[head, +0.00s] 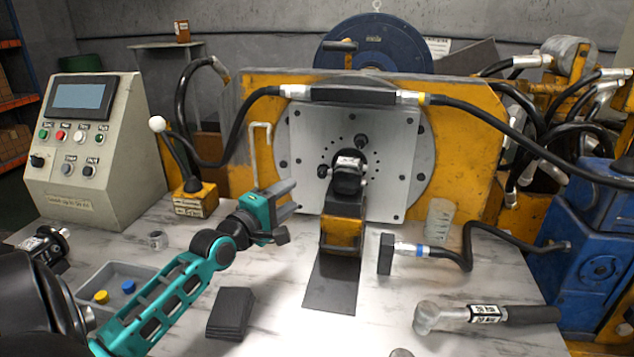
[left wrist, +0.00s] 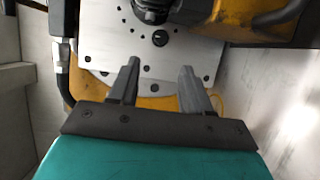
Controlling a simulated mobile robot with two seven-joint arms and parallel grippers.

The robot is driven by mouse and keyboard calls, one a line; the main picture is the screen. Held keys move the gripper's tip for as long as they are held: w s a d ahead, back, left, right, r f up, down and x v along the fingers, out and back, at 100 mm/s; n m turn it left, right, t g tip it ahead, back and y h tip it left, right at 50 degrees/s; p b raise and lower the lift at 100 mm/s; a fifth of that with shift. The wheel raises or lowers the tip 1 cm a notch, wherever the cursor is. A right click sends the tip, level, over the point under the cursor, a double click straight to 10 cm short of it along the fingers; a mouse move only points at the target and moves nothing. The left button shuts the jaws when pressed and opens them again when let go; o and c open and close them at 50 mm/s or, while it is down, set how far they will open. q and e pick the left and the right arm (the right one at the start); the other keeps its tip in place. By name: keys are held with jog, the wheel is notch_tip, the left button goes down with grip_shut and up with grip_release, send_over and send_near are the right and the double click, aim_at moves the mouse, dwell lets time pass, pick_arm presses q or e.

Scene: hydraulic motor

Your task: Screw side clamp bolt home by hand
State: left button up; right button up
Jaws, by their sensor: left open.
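A black motor (head: 348,182) with a white label sits at the middle of the grey mounting plate (head: 395,150), above a yellow and black support (head: 342,232). One dark bolt head (head: 323,171) shows at the motor's left side and another (head: 361,141) above it; I cannot tell which is the side clamp bolt. My left gripper (head: 294,202) is open and empty, left of the motor and apart from it. In the left wrist view its two fingers (left wrist: 159,72) are spread in front of the plate (left wrist: 185,55), below the dark motor (left wrist: 150,10). My right gripper is not in view.
A hooked metal rod (head: 254,155) stands just behind my left gripper. A black-ended hose (head: 386,252) and a handled tool (head: 485,314) lie right of the support. A grey tray (head: 112,278), black pads (head: 231,312) and a control box (head: 80,150) are at left.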

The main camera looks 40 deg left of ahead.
aim_at(320, 175)
pick_arm(q)
jog(key=w, duration=0.3)
jog(key=w+b, duration=0.1)
jog(key=w, duration=0.2)
jog(key=w+a+b, duration=0.1)
jog(key=w, duration=0.3)
jog(key=shift+f, duration=0.1)
jog(key=shift+w+a+b, duration=0.1)
jog(key=shift+w+b, duration=0.3)
jog(key=shift+w, duration=0.3)
grip_shut()
